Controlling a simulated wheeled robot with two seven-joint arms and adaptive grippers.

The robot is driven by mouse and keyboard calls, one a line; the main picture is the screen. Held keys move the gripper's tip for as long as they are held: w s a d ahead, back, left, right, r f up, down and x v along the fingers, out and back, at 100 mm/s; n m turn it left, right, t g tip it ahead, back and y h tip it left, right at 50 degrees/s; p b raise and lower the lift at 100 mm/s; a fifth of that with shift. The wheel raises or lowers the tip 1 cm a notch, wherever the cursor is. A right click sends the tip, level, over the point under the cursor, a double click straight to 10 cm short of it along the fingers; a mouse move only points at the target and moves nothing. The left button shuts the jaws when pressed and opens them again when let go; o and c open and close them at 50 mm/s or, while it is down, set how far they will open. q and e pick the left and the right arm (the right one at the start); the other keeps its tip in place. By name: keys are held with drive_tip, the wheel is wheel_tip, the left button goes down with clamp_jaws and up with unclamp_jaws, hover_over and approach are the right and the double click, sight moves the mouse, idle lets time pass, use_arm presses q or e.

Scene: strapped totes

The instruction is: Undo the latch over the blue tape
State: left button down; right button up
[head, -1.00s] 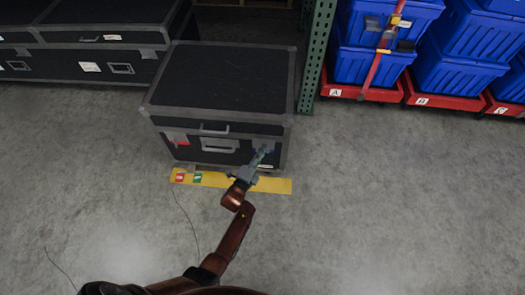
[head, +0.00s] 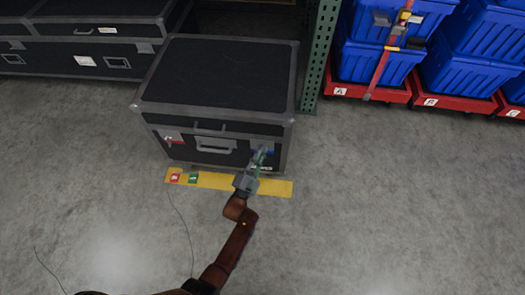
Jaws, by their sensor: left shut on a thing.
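A black case (head: 220,80) with grey metal edges stands on the floor. On its front, at the right, is a latch (head: 262,143) with a bit of blue tape (head: 270,150) beside it. My left gripper (head: 260,158) reaches up to this latch and is shut on it. The fingers hide much of the latch, so I cannot tell how far its lever is turned. A second latch (head: 171,138) with red tape sits at the front left. My right gripper is not in view.
A yellow floor strip (head: 222,183) with red and green labels lies before the case. A green rack post (head: 317,55) stands right of it. Blue totes (head: 440,75) sit on red dollies (head: 385,93). More black cases (head: 75,60) stand at the left. The front floor is clear.

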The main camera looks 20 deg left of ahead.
use_arm(q)
drive_tip(key=n, duration=0.1)
drive_tip(key=n+y, duration=0.1)
drive_tip(key=n+b, duration=0.1)
drive_tip(key=shift+d+f+n+t+y, duration=0.1)
drive_tip(key=shift+f+n+t+y, duration=0.2)
drive_tip(key=shift+n+t, duration=0.1)
drive_tip(key=n+y+b, duration=0.1)
drive_tip(key=n+y, duration=0.1)
drive_tip(key=n, duration=0.2)
drive_tip(key=shift+r+n, duration=0.15)
drive_tip(key=shift+n, duration=0.25)
drive_tip(key=shift+r+n+y+b, duration=0.1)
drive_tip(key=shift+n+y+b, duration=0.1)
drive_tip(key=shift+n+y, duration=0.9)
drive_tip(key=shift+n+y+b, duration=0.2)
drive_tip(key=shift+n+y, duration=0.4)
drive_tip(key=shift+n, duration=1)
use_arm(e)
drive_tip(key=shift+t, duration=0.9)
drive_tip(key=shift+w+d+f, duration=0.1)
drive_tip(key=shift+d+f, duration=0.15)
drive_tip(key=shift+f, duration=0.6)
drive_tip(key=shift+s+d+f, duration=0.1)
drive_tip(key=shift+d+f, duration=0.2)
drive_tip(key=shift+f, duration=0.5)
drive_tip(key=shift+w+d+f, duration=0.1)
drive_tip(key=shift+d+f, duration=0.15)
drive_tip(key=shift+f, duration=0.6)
